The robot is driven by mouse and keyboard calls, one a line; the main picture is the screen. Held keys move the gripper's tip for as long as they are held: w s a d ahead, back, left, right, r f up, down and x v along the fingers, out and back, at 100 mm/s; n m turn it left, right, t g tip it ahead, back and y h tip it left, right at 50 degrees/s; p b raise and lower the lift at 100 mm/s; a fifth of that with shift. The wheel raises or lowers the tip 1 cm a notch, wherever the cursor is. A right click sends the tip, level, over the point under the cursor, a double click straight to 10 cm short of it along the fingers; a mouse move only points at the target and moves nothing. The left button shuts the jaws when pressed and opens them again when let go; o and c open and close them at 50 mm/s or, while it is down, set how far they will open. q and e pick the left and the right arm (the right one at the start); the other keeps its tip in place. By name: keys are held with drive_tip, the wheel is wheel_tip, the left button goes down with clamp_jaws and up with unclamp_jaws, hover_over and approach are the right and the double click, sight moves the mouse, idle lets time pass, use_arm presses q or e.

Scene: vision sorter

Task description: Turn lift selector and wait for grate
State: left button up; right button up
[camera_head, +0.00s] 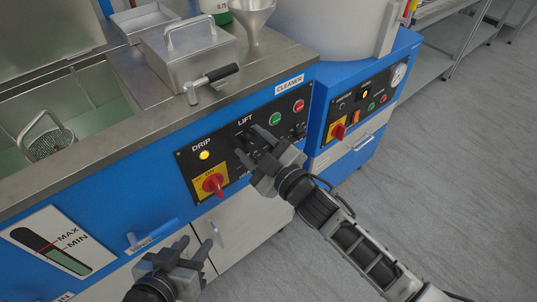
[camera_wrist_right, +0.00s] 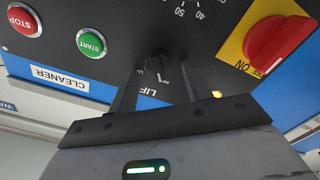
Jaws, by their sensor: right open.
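The lift selector (camera_wrist_right: 160,66) is a black knob with a light pointer line on the black control panel (camera_wrist_right: 125,20). In the right wrist view it sits between the fingers of my open right gripper (camera_wrist_right: 157,82); I cannot tell whether they touch it. In the head view my right gripper (camera_head: 251,144) is at the panel under the LIFT label and mostly covers the selector. A wire grate (camera_head: 52,143) with a looped handle sits low in the steel tank at left. My left gripper (camera_head: 193,247) is apart from the panel, low in front of the cabinet, its fingers spread.
The panel holds a red rotary switch (camera_head: 213,184) on yellow, a lit yellow DRIP lamp (camera_head: 204,155), a green button (camera_head: 275,119) and a red button (camera_head: 299,106). A black-handled lever (camera_head: 213,78) juts above. A level gauge (camera_head: 58,242) is at lower left. Floor at right is clear.

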drive_tip(key=v, duration=1.5)
drive_tip(key=shift+s+d, duration=0.2)
drive_tip(key=shift+s, duration=0.1)
use_arm(q)
drive_tip(key=shift+r, duration=0.1)
drive_tip(key=p, duration=0.1)
drive_tip(key=r+p, duration=0.1)
drive_tip(key=p, duration=0.1)
drive_tip(key=shift+a, duration=0.2)
use_arm(e)
drive_tip(key=s+d+f+m+g+h, duration=0.4)
drive_tip(key=s+d+f+m+h, duration=0.1)
drive_tip(key=m, duration=0.7)
drive_tip(key=shift+s+f+h, duration=0.6)
drive_tip(key=shift+f+h, duration=0.3)
drive_tip(key=shift+h, duration=0.2)
use_arm(q)
drive_tip(key=shift+s+g, duration=0.1)
drive_tip(key=shift+g, duration=0.2)
use_arm(e)
drive_tip(key=shift+d, duration=0.15)
